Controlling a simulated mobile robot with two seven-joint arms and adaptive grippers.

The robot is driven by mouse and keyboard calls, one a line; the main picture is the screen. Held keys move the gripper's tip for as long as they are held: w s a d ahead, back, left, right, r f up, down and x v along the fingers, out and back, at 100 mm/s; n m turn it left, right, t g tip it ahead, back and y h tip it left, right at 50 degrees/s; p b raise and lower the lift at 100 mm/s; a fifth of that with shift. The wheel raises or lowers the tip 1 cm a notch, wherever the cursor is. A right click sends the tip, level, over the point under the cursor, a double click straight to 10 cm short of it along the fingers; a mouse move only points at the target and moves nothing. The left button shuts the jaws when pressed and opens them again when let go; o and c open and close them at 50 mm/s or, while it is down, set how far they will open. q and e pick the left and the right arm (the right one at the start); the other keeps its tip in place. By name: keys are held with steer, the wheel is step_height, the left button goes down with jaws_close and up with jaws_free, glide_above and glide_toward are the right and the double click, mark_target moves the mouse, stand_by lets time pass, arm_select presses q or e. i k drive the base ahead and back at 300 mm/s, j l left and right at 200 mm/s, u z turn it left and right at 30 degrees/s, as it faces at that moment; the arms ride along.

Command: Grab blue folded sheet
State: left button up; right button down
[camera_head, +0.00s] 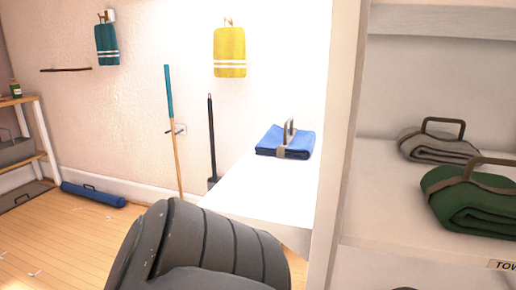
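The blue folded sheet (272,141) lies flat on a white surface (262,196) in the middle of the head view. A greyish strap with an upright handle (289,133) goes around it. The sheet's front and top are in plain view, and nothing touches it from above. A dark ribbed arm part of mine (200,250) fills the bottom centre, in front of and below the white surface. Neither of my grippers shows.
A white upright panel (338,150) stands right of the sheet. Beyond it, a shelf (375,205) holds a grey folded bundle (438,148) and a green one (475,205). A blue roll (93,195) lies on the floor. Yellow (229,50) and teal towels (107,45) hang on the wall.

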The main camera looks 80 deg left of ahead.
mark_target(292, 143)
steer(key=l+u, duration=0.15)
steer(key=u, duration=1.1)
